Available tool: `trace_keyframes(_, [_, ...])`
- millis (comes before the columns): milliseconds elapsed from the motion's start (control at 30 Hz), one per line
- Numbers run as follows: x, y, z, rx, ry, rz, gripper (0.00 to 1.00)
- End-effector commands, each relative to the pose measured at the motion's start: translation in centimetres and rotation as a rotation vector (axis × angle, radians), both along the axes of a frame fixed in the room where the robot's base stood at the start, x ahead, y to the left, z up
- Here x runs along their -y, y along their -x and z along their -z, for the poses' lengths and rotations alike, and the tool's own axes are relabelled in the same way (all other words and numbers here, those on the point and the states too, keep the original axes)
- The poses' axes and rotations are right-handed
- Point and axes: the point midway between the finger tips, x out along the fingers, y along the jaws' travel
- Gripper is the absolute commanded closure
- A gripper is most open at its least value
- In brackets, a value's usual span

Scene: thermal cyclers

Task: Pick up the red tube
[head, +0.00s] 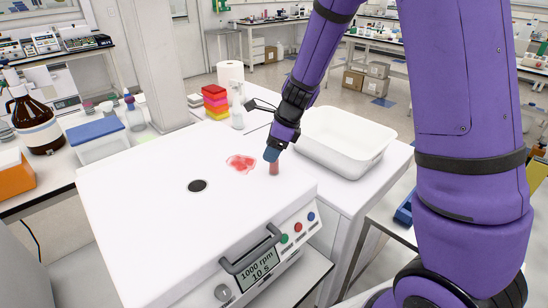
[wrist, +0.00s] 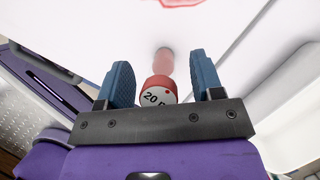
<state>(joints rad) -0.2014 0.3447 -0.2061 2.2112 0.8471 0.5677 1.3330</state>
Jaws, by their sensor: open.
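The red tube (head: 274,168) stands upright on the white top of the machine (head: 140,190), near its right edge. In the wrist view the tube (wrist: 159,84) shows its red cap with "20" printed on a pale label, between the two blue fingers. My gripper (head: 272,155) is at the tube's upper end, pointing down. In the wrist view my gripper (wrist: 160,84) is open, with a gap between each finger and the tube. The tube's upper part is hidden by the fingers in the head view.
A white basin (head: 345,140) stands to the right on a lower bench. A wash bottle (head: 237,110) and stacked coloured boxes (head: 215,97) stand behind. The machine's lid has a dark round hole (head: 198,186).

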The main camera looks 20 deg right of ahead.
Motion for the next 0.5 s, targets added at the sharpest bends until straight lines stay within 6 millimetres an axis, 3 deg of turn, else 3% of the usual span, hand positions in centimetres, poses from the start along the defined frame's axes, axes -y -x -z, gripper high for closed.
trace_keyframes(300, [-0.23,-0.10,0.58,0.001,0.000,0.000,0.39])
trace_keyframes(367, [-0.23,-0.10,0.58,0.001,0.000,0.000,0.51])
trace_keyframes(500, [-0.22,-0.11,0.57,0.001,0.000,0.000,0.83])
